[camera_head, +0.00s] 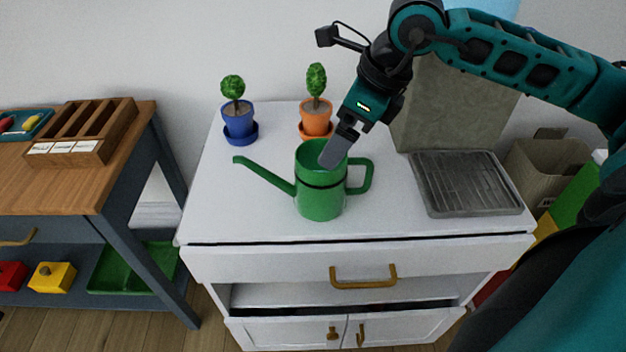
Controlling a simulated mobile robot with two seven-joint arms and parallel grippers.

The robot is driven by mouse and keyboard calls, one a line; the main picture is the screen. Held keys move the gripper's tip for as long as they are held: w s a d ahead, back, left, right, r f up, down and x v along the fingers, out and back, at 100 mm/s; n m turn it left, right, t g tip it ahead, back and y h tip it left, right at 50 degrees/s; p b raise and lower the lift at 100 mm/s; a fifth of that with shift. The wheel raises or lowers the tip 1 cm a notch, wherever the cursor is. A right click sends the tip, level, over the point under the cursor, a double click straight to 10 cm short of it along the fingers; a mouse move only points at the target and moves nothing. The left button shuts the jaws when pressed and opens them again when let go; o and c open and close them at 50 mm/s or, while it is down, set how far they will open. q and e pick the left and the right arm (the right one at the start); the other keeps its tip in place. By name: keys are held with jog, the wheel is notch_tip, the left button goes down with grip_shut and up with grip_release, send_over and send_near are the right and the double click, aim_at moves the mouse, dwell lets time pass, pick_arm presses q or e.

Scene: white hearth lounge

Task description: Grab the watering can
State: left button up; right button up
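A green watering can (319,199) stands upright on the white cabinet. Its spout points left and its handle is on the right. My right gripper (336,152) comes down from the upper right, with its fingertips at the can's open top, overlapping the rim in the picture. The fingers are seen edge-on, so I cannot tell whether they are open or shut, or whether they touch the can. My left gripper is not in view.
A blue pot (238,122) and an orange pot (316,119) with small plants stand behind the can. A grey ribbed tray (467,184) lies to its right, before a grey-green panel (445,110). A wooden-topped table (60,186) stands left. The cabinet top's front left is clear.

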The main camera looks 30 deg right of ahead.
aim_at(305, 180)
jog(key=w+x, duration=0.1)
jog(key=x, duration=0.7)
jog(key=shift+a, duration=0.3)
jog(key=shift+c, duration=0.4)
jog(key=shift+w+r, duration=0.1)
jog(key=c, duration=1.5)
